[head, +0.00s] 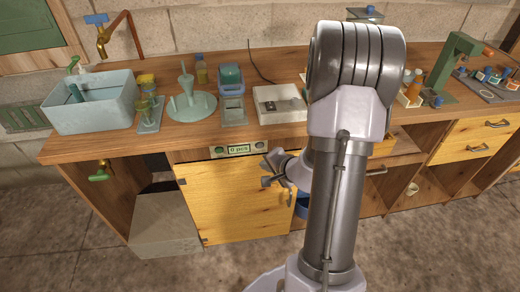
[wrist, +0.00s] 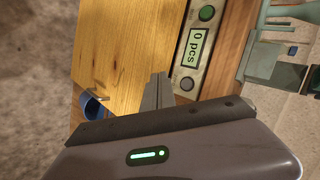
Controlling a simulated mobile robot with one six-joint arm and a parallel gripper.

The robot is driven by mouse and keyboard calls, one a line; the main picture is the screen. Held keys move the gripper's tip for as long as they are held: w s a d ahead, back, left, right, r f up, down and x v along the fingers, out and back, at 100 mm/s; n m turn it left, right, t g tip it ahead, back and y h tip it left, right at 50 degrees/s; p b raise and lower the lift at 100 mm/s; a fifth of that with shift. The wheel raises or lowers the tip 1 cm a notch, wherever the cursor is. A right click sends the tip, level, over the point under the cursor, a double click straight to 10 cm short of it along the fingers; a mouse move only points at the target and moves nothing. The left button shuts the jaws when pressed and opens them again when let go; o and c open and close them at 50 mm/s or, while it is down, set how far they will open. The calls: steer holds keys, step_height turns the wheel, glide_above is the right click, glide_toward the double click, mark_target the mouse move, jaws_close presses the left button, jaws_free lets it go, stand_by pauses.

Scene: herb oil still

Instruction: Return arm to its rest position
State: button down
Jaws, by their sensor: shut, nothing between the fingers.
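My gripper (head: 271,182) is in front of the yellow cabinet door, just below the bench's front edge, in the head view. In the wrist view my gripper (wrist: 158,92) has its fingers together with nothing between them. My arm rises at the right of centre in the head view and hides part of the bench behind it. The counter display (head: 238,149) on the bench's front edge reads "0 pcs". The same display (wrist: 197,46) shows close to the fingers in the wrist view.
The wooden bench (head: 320,62) carries a pale blue basin (head: 95,108), a white tray (head: 280,113) and a green press (head: 455,68). The yellow door (head: 236,203) lies behind my gripper. A grey block (head: 163,225) stands below left. Floor in front is clear.

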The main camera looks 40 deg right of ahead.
stand_by(0.6)
steer(key=w+a+r+n+y, duration=0.1)
steer(key=a+r+n+y, duration=0.3)
steer(key=a+r, duration=0.6)
steer(key=a+r+n+y, duration=0.35)
steer(key=a+r, duration=0.25)
steer(key=a, duration=0.8)
steer(key=s+a+r+n+g, duration=0.45)
steer(key=s+a, duration=0.35)
steer(key=s, duration=0.2)
steer(key=s+d+r+n+h, duration=0.1)
steer(key=s+d+r+h, duration=0.1)
steer(key=s+h, duration=0.2)
steer(key=s, duration=0.2)
steer(key=shift+s+t, duration=0.3)
steer(key=shift+t, duration=0.05)
